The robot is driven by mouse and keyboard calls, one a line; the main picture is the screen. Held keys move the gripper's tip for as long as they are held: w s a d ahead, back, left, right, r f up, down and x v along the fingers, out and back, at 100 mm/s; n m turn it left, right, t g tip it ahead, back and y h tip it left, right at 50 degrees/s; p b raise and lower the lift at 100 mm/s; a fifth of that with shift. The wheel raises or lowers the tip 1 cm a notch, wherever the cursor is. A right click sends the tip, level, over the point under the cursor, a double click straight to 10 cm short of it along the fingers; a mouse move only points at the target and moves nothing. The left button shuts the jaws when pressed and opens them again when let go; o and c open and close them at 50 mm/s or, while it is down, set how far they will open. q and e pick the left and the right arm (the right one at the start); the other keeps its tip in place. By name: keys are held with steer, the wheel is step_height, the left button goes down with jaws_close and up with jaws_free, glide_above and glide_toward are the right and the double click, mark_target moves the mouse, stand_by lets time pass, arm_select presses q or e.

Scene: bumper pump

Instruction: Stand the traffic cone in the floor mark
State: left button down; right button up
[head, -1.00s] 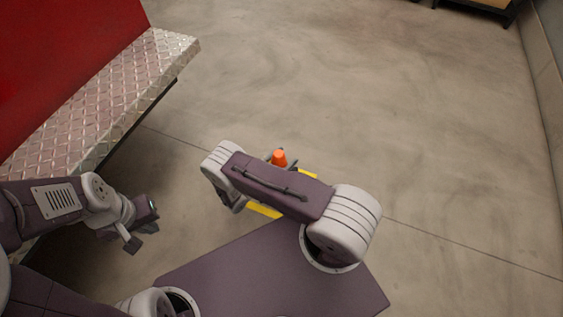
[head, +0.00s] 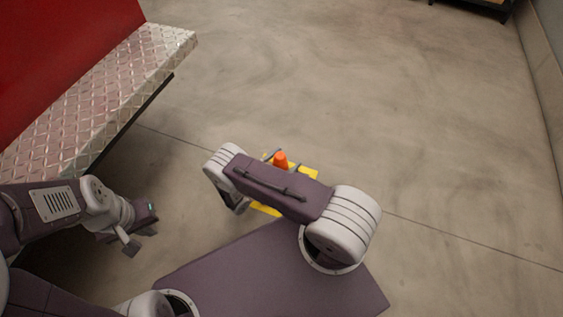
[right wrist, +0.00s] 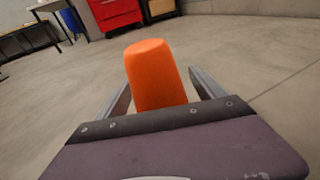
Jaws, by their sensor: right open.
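The orange traffic cone (head: 280,160) stands about upright inside the yellow floor mark (head: 265,209), whose middle is hidden by my right arm. In the right wrist view the cone's rounded top (right wrist: 153,62) rises between the fingers; its base is hidden. My right gripper (head: 285,160) is open, with one finger on each side of the cone; in the right wrist view (right wrist: 160,85) gaps show between the fingers and the cone. My left gripper (head: 141,238) is at the lower left, away from the cone; its jaw opening is unclear.
A red body with a diamond-plate step (head: 110,95) fills the upper left, near my left arm. The concrete floor to the right and beyond the mark is clear. A red cabinet (right wrist: 115,12) and a table (right wrist: 48,10) stand far off.

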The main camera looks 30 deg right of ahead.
steer(key=p+v, duration=0.4)
steer(key=v, duration=0.7)
steer(key=s+r+m+g+y, duration=0.2)
steer(key=s+r+m+y, duration=0.2)
steer(key=r+m+y, duration=0.3)
steer(key=s+d+r+m+g+y, duration=0.1)
steer(key=s+r+m+y, duration=0.3)
steer(key=r+m+y, duration=0.4)
step_height(320, 180, up, 8)
steer(key=m+g, duration=0.1)
steer(key=m, duration=0.6)
steer(key=shift+s+d+m+g, duration=0.2)
steer(key=shift+s+m+g, duration=0.1)
steer(key=shift+s, duration=0.1)
